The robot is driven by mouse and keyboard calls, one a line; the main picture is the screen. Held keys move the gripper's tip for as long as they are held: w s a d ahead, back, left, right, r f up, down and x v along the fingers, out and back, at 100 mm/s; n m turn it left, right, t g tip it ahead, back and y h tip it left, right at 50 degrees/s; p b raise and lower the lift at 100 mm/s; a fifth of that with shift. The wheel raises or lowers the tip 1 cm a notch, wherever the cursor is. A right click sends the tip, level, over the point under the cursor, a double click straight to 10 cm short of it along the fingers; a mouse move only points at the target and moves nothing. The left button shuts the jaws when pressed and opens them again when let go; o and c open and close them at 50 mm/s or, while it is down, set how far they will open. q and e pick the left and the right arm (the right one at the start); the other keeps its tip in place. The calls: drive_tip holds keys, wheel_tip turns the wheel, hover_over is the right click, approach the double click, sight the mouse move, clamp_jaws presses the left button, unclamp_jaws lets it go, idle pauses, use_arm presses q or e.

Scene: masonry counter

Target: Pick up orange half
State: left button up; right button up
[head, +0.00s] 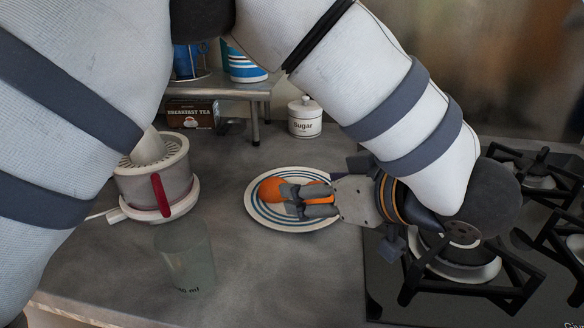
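Orange halves (270,190) lie on a white plate with blue rings (264,216) in the middle of the counter. Orange shows left of the fingers and also behind them, and the fingers hide the rest. The two fingers look close together. I cannot tell whether they are closed on an orange half or only beside it.
A citrus juicer (156,185) with a red handle stands left, with a clear measuring cup (186,258) in front. A sugar jar (304,118) stands behind the plate, near a small shelf (228,91) and tea box (192,115). A gas hob (400,309) is right. The counter front is clear.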

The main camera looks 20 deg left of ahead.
sight(278, 185)
use_arm(q)
drive_tip(key=a, duration=0.1)
drive_tip(key=a+f, duration=0.1)
drive_tip(key=a, duration=0.1)
drive_tip(key=shift+f, duration=0.25)
drive_tip(key=x, duration=0.8)
drive_tip(key=shift+w+r, duration=0.15)
drive_tip(key=shift+w, duration=0.05)
drive_tip(key=shift+d, duration=0.15)
drive_tip(key=c, duration=1.5)
